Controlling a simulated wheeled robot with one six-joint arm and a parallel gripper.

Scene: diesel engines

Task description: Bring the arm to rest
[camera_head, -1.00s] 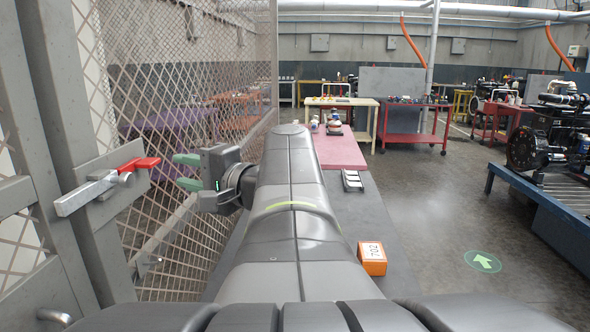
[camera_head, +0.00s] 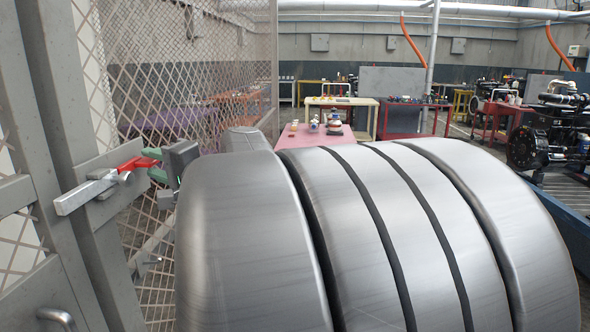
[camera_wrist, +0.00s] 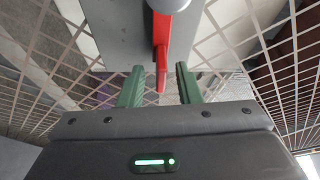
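My gripper (camera_head: 150,164) is at the left of the head view, next to the cage door. Its two green fingers are apart. In the wrist view my gripper (camera_wrist: 160,72) is open, and a red latch handle (camera_wrist: 161,70) shows between the fingertips, with nothing clamped. The same red handle (camera_head: 138,163) sits on a grey latch bar on the door in the head view. My arm's large grey links fill the lower middle and right of the head view and hide much of the floor.
The mesh cage (camera_head: 190,60) and its grey door frame (camera_head: 60,110) stand close on the left. A pink table (camera_head: 318,136), a red cart (camera_head: 412,120) and an engine on a blue stand (camera_head: 545,135) are farther off. Open floor shows at the right.

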